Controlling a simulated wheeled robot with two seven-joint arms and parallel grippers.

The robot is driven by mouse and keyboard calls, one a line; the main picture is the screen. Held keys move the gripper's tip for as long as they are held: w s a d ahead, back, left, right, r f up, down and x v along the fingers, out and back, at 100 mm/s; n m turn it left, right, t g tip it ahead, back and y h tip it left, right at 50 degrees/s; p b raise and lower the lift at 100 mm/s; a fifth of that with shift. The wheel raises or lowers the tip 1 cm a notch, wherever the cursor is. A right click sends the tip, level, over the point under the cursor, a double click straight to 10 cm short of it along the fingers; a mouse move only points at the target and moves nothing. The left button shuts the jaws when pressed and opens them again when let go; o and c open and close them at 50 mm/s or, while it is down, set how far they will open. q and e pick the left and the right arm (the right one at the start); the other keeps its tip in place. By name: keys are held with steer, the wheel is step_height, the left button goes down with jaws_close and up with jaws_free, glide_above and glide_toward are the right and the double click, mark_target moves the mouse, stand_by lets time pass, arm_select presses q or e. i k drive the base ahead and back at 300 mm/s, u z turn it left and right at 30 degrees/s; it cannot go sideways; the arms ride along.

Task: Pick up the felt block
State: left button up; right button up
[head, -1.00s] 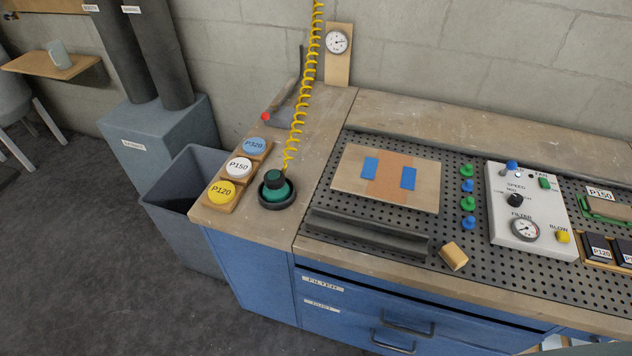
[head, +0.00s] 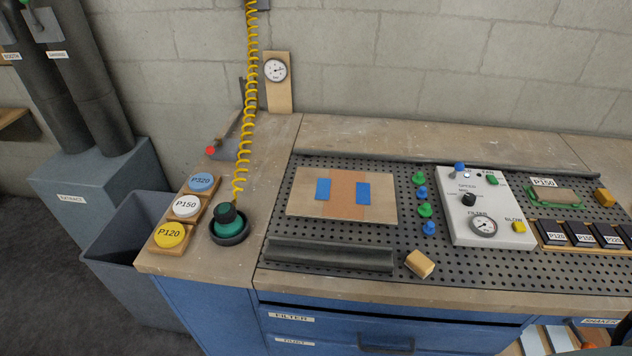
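A small tan block with a paler end face (head: 420,264) lies tilted at the front of the perforated bench top, right of a dark grey rail (head: 330,256). It looks like the felt block, but its material is hard to tell. A yellow-orange block (head: 605,198) sits at the right edge, beside a green-framed pad (head: 553,197) below a P150 label.
A wooden board with two blue patches (head: 342,208) lies behind the rail. A white control box (head: 487,215) stands right of several green and blue knobs. A green sander-like tool (head: 229,224) stands left, near P120, P150 and P320 discs. A grey bin (head: 120,240) stands beside the bench.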

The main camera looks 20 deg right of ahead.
mark_target(421, 266)
steer(key=z, duration=0.5)
steer(key=k, duration=0.2)
steer(key=z, duration=1.05)
